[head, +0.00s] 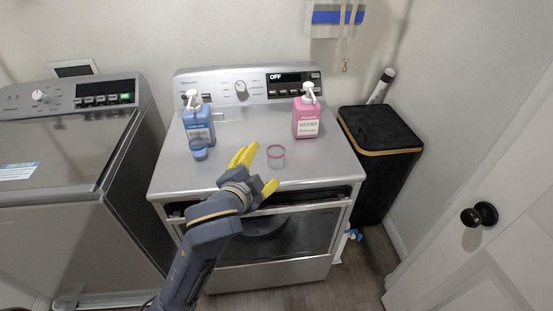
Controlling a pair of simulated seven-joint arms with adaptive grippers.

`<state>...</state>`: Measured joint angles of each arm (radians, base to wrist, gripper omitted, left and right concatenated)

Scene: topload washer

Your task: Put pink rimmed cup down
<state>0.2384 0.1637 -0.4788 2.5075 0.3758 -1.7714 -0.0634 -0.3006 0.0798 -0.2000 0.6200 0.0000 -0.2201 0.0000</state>
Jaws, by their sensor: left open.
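The pink rimmed cup (276,156) stands upright on the silver top of the dryer (240,125), near its front edge. It is small and clear with a pink rim. My left gripper (262,169) has yellow fingers, is open and empty, and is just to the left of and in front of the cup. A small gap seems to show between the fingers and the cup; contact is hard to tell. My right gripper is not in view.
A blue bottle (199,124) with a small blue cup (199,150) before it stands at left on the dryer top. A pink bottle (306,115) stands at right. A washer (60,190) is on the left, a black bin (379,160) on the right.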

